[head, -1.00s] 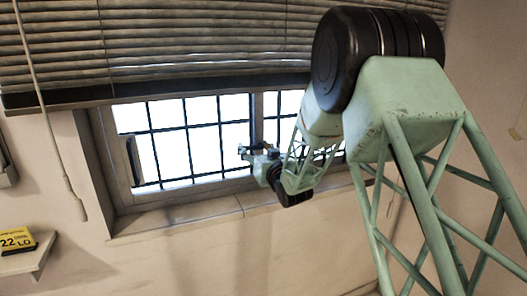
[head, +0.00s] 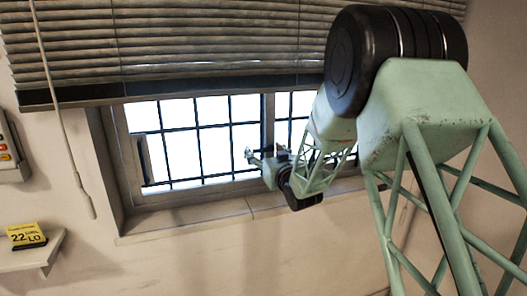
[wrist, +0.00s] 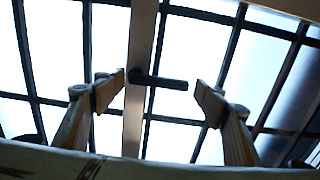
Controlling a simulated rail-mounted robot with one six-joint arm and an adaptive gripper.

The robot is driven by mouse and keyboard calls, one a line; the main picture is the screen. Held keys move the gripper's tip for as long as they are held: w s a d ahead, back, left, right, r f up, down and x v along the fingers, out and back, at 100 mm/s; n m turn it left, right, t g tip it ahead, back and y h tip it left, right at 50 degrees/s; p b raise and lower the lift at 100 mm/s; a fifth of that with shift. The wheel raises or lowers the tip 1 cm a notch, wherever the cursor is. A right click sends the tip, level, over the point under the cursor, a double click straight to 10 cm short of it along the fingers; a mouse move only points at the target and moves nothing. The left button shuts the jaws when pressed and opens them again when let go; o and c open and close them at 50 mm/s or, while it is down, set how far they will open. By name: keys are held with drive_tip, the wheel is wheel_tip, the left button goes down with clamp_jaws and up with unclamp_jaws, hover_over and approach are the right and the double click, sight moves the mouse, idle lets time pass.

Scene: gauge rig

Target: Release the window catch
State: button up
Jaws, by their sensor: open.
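The window catch (wrist: 160,80) is a short dark lever on the pale vertical frame bar (wrist: 138,60) in the wrist view. It lies nearly level, pointing right from the bar. My gripper (wrist: 162,88) is open, with one finger left and one finger right of the catch. No contact shows, and the distance in depth is hard to judge. In the head view my gripper (head: 262,157) is in front of the window near its middle upright (head: 268,120). I cannot make out the catch there.
Dark bars (head: 198,130) cross the bright panes. A slatted blind (head: 180,50) hangs over the upper window, with a cord (head: 70,150) at left. The sill (head: 190,215) runs below. A small shelf (head: 35,258) holds a yellow label (head: 26,236). A wall box (head: 8,150) is at the left edge.

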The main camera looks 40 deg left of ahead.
drive_tip(key=shift+d, duration=0.1)
drive_tip(key=shift+s+d, duration=0.25)
drive_tip(key=shift+d, duration=0.4)
drive_tip(key=v, duration=1)
drive_tip(key=shift+s, duration=0.25)
drive_tip(key=shift+d, duration=0.2)
